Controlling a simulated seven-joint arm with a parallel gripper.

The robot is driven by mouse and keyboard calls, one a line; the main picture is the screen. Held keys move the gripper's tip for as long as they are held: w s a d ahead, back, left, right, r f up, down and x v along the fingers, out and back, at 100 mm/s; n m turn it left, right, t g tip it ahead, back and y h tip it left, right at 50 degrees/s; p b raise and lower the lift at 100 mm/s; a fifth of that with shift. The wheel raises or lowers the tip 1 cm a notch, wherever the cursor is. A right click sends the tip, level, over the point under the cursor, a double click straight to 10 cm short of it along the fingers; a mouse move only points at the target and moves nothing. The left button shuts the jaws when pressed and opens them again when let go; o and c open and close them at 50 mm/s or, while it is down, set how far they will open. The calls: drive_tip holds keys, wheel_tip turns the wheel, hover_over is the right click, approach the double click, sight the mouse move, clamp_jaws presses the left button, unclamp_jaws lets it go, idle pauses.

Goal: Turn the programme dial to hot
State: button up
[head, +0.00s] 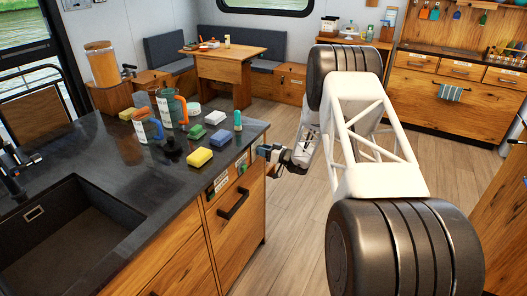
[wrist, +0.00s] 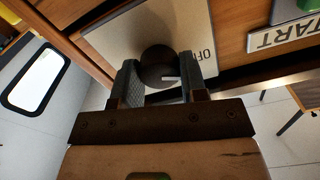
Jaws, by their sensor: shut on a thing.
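The programme dial (wrist: 157,62) is a dark round knob on a pale plate (wrist: 112,38) in the wrist view. Part of a label reading "OFF" shows beside it; any "hot" mark is not visible. A pale pointer mark shows on the dial, near my right finger. My gripper (wrist: 160,75) has one finger on each side of the dial and is shut on it. In the head view my gripper (head: 266,152) is at the cabinet front below the counter edge, and the dial cannot be made out there.
A START label (wrist: 284,37) and a green button (wrist: 311,5) are on the same front. On the dark counter (head: 95,165) stand mugs, a yellow sponge (head: 199,158) and several small items. A drawer handle (head: 233,204) juts out below. The floor to the right is clear.

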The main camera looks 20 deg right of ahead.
drive_tip(key=m, duration=2.6)
drive_tip(key=shift+f, duration=0.2)
drive_tip(key=shift+m, duration=0.3)
drive_tip(key=o, duration=0.9)
drive_tip(key=shift+v, duration=3.9)
